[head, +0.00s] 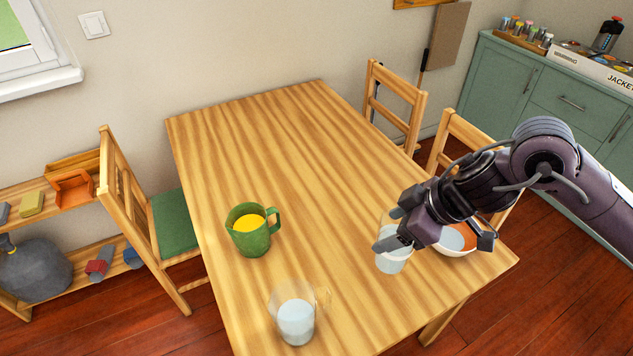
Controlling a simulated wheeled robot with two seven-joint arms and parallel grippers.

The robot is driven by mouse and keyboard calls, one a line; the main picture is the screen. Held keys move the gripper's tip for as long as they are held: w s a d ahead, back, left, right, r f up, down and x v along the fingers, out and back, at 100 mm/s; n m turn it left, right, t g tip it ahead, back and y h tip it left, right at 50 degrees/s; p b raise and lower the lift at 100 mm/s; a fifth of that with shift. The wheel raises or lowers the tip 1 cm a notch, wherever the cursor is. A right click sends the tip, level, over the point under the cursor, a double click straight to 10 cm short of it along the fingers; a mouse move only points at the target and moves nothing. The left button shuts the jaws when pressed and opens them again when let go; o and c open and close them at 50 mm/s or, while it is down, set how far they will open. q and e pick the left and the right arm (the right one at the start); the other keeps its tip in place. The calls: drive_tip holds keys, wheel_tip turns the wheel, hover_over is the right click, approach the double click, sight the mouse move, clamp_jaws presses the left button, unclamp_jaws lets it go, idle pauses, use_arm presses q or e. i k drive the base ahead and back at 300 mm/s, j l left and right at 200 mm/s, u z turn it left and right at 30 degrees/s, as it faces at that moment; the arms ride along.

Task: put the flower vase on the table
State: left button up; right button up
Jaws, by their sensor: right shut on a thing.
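My right gripper (396,226) comes in from the right over the table's right side. It is shut on a clear glass vessel (391,262) with pale contents. The vessel looks upright, and its upper part is partly hidden by the fingers. I cannot tell whether its base touches the table. I see no flowers in it and cannot tell whether it is the flower vase. The wooden table (270,150) has a striped light top. My left gripper is not in view.
A green mug (248,238) with yellow contents and a clear handled glass (296,318) stand on the table. A white bowl (455,249) with something orange sits just right of my right gripper. The table's far half is clear. Wooden chairs (120,190) flank it.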

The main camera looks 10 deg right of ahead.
sight(276, 183)
drive_tip(key=k+j, duration=0.1)
drive_tip(key=j, duration=0.25)
drive_tip(key=k+j, duration=0.1)
drive_tip(key=j, duration=0.55)
drive_tip(key=i+j, duration=0.15)
drive_tip(key=j, duration=0.2)
drive_tip(key=i+j+z, duration=0.15)
drive_tip(key=j, duration=0.15)
drive_tip(key=i+j, duration=0.1)
drive_tip(key=j, duration=0.25)
drive_tip(key=i+j+z, duration=0.1)
drive_tip(key=j, duration=0.25)
drive_tip(key=i+l, duration=0.15)
drive_tip(key=i, duration=0.35)
drive_tip(key=i+l+z, duration=0.15)
drive_tip(key=i, duration=0.4)
